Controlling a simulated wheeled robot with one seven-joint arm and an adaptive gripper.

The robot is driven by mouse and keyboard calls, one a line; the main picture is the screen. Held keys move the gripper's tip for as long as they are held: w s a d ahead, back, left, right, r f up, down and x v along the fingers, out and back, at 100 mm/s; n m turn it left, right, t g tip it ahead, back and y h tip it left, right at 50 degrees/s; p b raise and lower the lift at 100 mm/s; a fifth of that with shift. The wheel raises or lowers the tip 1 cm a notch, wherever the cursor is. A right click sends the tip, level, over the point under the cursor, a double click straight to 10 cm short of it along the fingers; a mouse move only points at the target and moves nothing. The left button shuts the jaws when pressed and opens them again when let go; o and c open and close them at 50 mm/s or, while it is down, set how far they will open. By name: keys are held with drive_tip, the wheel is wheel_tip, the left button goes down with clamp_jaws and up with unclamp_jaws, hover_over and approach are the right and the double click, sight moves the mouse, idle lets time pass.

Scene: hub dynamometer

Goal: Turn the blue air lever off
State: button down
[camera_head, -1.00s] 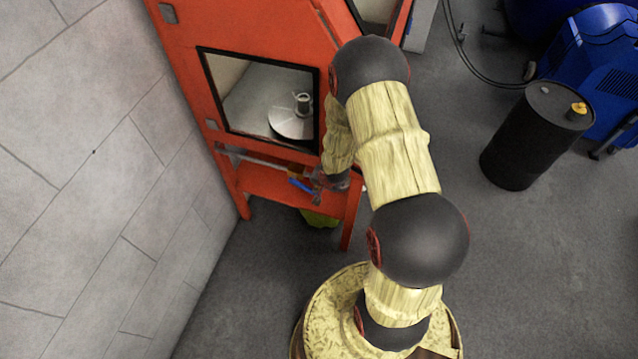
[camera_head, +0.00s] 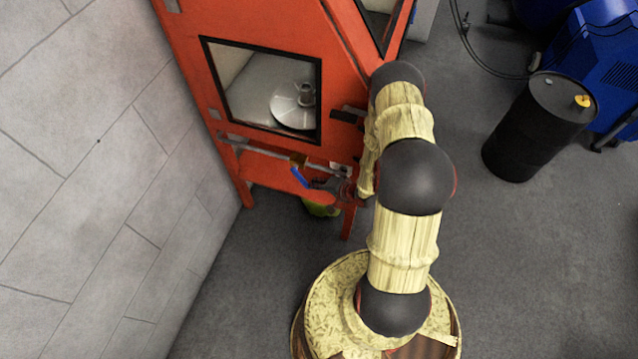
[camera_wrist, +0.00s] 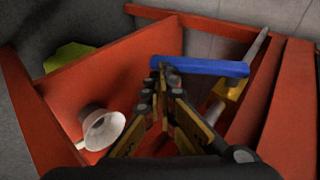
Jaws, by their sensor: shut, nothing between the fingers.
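The blue air lever (camera_head: 300,178) sits on a brass valve (camera_head: 298,160) on the pipe along the front of the orange cabinet. In the wrist view the blue lever (camera_wrist: 205,67) runs left to right across the picture, from the brass valve body (camera_wrist: 235,88) to just beyond my fingertips. My gripper (camera_wrist: 163,66) is shut and empty, with its tips at the lever's free end. Whether they touch it I cannot tell. In the head view my gripper (camera_head: 318,187) is beside the lever, on its right.
The orange cabinet (camera_head: 185,60) has a window with a metal disc (camera_head: 295,105) inside. A white cup-shaped part (camera_wrist: 103,128) lies near the cabinet panel in the wrist view. A black drum (camera_head: 538,125) and blue compressor (camera_head: 600,65) stand right. The grey wall (camera_head: 80,200) is left.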

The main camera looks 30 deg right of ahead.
drive_tip(key=shift+t, duration=0.4)
drive_tip(key=shift+w+a+f+b, duration=0.35)
drive_tip(key=shift+w+a+f, duration=0.25)
drive_tip(key=shift+w+f, duration=0.2)
drive_tip(key=shift+w+a+f+b, duration=0.35)
drive_tip(key=shift+w+a+f, duration=0.2)
drive_tip(key=shift+w+f, duration=0.2)
